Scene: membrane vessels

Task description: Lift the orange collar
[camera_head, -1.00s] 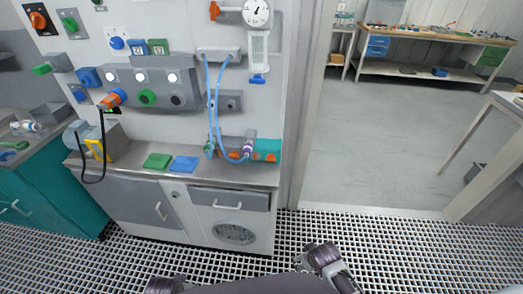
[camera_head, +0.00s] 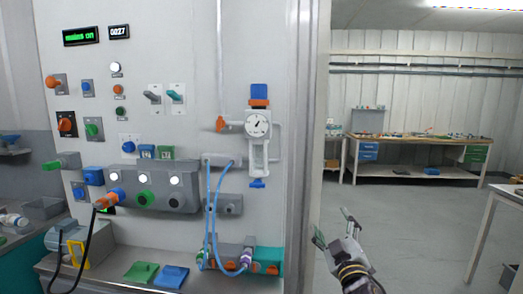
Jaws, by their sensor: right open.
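An orange collar (camera_head: 259,102) sits around the upright fitting on the wall panel, just below a blue cap (camera_head: 259,90) and above the round gauge (camera_head: 257,125). Below it is a clear-fronted white tube body (camera_head: 259,156) with a blue valve (camera_head: 258,183) at its foot. My right gripper (camera_head: 332,225) is open and empty, fingers spread, low and to the right of the panel, well apart from the collar. My left gripper is out of view.
An orange connector (camera_head: 110,198) with a black cable is plugged into the grey block. Blue hoses (camera_head: 209,220) loop in front of the panel to the lower fittings. A door frame (camera_head: 306,130) edges the panel. The doorway floor (camera_head: 410,215) is clear; a workbench (camera_head: 420,174) stands beyond.

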